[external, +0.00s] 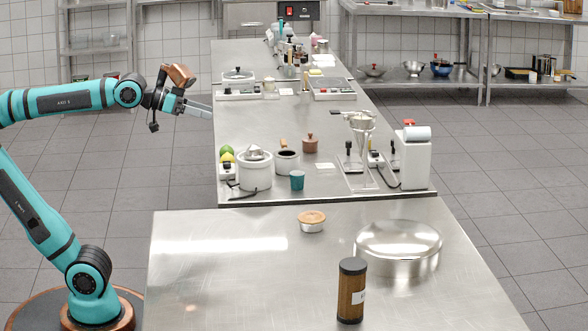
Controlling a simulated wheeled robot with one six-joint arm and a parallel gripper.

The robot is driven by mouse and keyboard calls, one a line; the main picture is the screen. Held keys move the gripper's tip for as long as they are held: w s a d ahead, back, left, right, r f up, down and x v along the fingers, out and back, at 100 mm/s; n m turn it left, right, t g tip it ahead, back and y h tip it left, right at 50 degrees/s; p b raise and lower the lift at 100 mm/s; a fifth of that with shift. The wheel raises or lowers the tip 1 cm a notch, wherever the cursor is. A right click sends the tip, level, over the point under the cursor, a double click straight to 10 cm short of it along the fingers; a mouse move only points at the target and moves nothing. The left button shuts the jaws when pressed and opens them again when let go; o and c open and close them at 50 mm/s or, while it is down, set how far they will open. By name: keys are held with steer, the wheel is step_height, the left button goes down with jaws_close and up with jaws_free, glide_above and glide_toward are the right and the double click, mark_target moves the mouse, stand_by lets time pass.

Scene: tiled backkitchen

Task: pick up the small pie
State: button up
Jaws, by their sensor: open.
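The small pie (312,221), a round golden-brown top in a shallow silvery tin, sits on the near steel table, close to its far edge. My gripper (207,110) is high up at the left, raised well away from the pie and pointing right. It is seen from the side and is open, with nothing seen between its fingers.
A large shiny round metal vessel (398,240) stands to the right of the pie. A wood-and-black cylinder (351,292) stands in front. A teal cup (297,181) and a white juicer (254,172) are on the counter behind. The near table's left part is clear.

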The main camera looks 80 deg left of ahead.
steer(key=w+d+r+n+g, duration=0.1)
steer(key=w+d+n+g, duration=0.1)
steer(key=w+d+g, duration=0.5)
steer(key=n+g+y, duration=0.2)
steer(key=n+g, duration=0.2)
steer(key=g, duration=0.2)
glide_above(311, 214)
steer(key=s, duration=0.1)
steer(key=f, duration=1.6)
steer(key=shift+d+f, duration=0.1)
steer(key=shift+d, duration=0.2)
steer(key=shift+w+a+f, duration=0.1)
steer(key=shift+w+f, duration=0.1)
steer(key=shift+f, duration=0.65)
steer(key=shift+w+a+f, duration=0.1)
steer(key=shift+w+f, duration=0.05)
steer(key=shift+f, duration=0.75)
steer(key=shift+w+a+f, duration=0.1)
steer(key=shift+w+f, duration=0.1)
steer(key=shift+f, duration=0.65)
steer(key=c, duration=0.6)
